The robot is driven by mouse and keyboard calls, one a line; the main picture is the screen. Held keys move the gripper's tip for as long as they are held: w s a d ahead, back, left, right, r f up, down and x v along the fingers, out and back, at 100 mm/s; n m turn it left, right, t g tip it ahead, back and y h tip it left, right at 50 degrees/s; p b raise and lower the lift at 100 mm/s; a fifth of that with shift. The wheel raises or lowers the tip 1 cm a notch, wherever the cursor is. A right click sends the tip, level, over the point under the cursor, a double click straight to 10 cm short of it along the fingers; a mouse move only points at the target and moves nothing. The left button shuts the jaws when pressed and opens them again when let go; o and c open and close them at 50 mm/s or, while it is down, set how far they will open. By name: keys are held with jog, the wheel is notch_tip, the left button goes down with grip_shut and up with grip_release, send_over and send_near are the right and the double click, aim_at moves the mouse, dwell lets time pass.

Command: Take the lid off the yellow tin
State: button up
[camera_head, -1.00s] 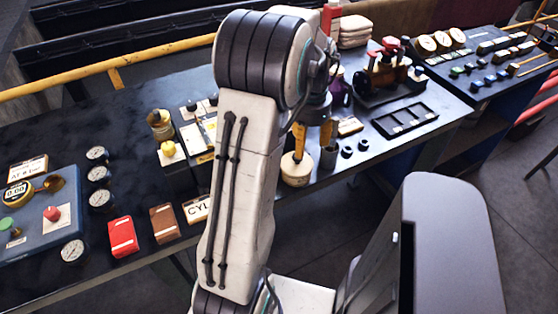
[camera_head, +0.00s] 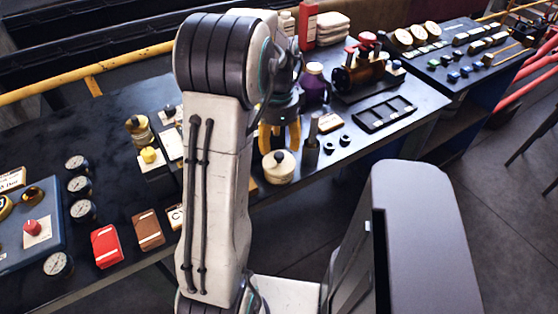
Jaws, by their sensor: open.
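A pale cream-yellow round tin (camera_head: 278,174) stands near the front edge of the dark bench. Its lid (camera_head: 279,160) is on, with a dark round knob. My gripper (camera_head: 279,143) is open, its yellow fingers pointing down. In the picture the fingers appear just above and behind the lid's knob, with a gap between them. I cannot tell the exact depth, and no contact shows. A second tin, brass-yellow (camera_head: 141,133) with a dark knob on top, stands farther left on the bench.
A dark upright cylinder (camera_head: 311,152) stands close right of the cream tin, with small black rings (camera_head: 336,146) beyond it. A purple bottle (camera_head: 314,85) is behind. A yellow knob block (camera_head: 151,156), gauges (camera_head: 83,210) and a red box (camera_head: 106,246) lie left.

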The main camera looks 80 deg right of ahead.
aim_at(279, 154)
jog(key=shift+d+f, duration=0.2)
jog(key=shift+f, duration=2.8)
jog(key=shift+o, duration=0.3)
grip_shut()
